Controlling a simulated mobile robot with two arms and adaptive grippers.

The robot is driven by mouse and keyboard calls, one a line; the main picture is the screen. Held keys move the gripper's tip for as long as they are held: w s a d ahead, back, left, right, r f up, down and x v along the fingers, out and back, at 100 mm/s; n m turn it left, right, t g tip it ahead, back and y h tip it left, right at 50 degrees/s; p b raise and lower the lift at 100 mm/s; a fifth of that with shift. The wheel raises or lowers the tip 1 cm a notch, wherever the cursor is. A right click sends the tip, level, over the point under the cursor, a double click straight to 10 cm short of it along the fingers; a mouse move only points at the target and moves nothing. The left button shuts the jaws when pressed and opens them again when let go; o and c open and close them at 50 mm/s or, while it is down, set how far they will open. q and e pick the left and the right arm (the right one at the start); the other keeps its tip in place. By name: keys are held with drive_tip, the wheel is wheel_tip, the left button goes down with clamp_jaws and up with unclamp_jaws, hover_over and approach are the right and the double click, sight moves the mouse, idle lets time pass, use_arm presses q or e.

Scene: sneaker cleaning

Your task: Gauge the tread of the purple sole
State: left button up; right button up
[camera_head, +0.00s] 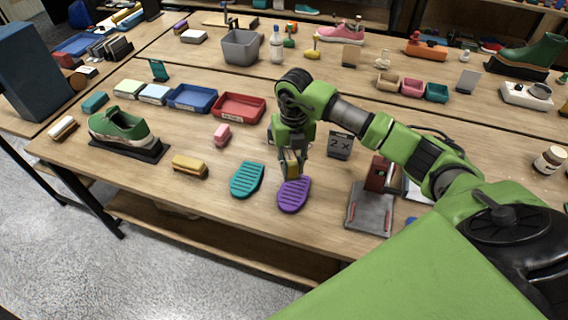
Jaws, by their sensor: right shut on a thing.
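The purple sole (294,195) lies flat on the table near its front edge, its ridged face up. My right gripper (290,173) points down over the sole's far end. It is shut on a small yellow tool (292,160), which is partly hidden by the fingers. I cannot tell whether the tool's lower end touches the sole. A teal sole (247,179) lies just left of the purple one. My left gripper is not in view.
A grey stand (369,215) with a dark red upright is right of the purple sole. A "2 X" sign (340,145) stands behind. A yellow brush (190,167) and a green sneaker (119,125) are left. Blue (192,98) and red (239,108) trays sit farther back.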

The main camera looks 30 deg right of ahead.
drive_tip(key=shift+d+f+m, duration=0.2)
drive_tip(key=shift+d+m, duration=0.2)
drive_tip(key=shift+m, duration=0.3)
drive_tip(key=shift+f, duration=0.15)
drive_tip(key=shift+f+b, duration=2)
drive_tip(key=shift+f, duration=0.85)
drive_tip(key=shift+f+b, duration=0.45)
drive_tip(key=shift+f, duration=0.1)
drive_tip(key=shift+r, duration=0.1)
drive_tip(key=shift+r+p, duration=2.45)
drive_tip(key=shift+r, duration=1)
drive_tip(key=shift+a, duration=0.1)
